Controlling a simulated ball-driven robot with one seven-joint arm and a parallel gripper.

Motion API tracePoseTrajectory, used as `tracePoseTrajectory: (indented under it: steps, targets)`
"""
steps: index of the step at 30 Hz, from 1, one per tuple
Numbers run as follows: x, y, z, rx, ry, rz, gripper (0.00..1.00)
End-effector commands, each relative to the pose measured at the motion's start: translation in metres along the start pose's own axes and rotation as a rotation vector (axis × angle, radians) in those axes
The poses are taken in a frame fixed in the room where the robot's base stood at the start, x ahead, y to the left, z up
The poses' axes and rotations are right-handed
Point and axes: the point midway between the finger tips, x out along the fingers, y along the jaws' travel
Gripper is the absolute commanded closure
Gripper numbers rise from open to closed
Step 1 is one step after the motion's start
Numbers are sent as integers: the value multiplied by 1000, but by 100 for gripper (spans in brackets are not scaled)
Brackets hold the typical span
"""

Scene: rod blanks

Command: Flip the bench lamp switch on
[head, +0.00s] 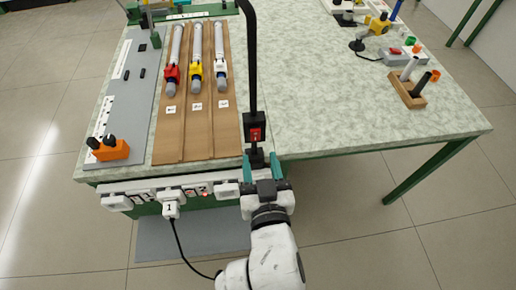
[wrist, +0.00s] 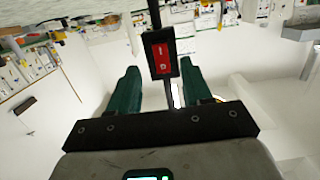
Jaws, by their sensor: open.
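The bench lamp's black post (head: 251,60) rises near the table's front edge. Its switch box (head: 256,127) is black with a red rocker and sits low on the post. In the wrist view the red rocker (wrist: 162,59) shows face-on, with a pale mark on its upper half; I cannot tell which way it is tipped. My gripper (head: 264,163) is open, its teal fingers apart just in front of and below the box. In the wrist view my gripper (wrist: 159,68) has one finger on each side of the box, with nothing held between them.
A wooden rack (head: 196,140) with several capped rods lies left of the post. An orange block (head: 110,151) stands at the front left. A power strip with a white plug (head: 171,208) runs along the table's front edge.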

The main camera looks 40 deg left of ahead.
Motion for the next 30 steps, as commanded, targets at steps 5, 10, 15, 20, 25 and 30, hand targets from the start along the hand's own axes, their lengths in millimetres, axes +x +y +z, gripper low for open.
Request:
tracePoseTrajectory:
  steps: [5,10,15,20,25,30]
  targets:
    - [-34,0,0,0,0,1,51]
    - [-52,0,0,0,1,0,51]
    - [-58,0,0,-1,1,0,51]
    - [-58,0,0,-1,1,0,51]
    - [-58,0,0,-1,1,0,51]
    - [-58,0,0,-1,1,0,51]
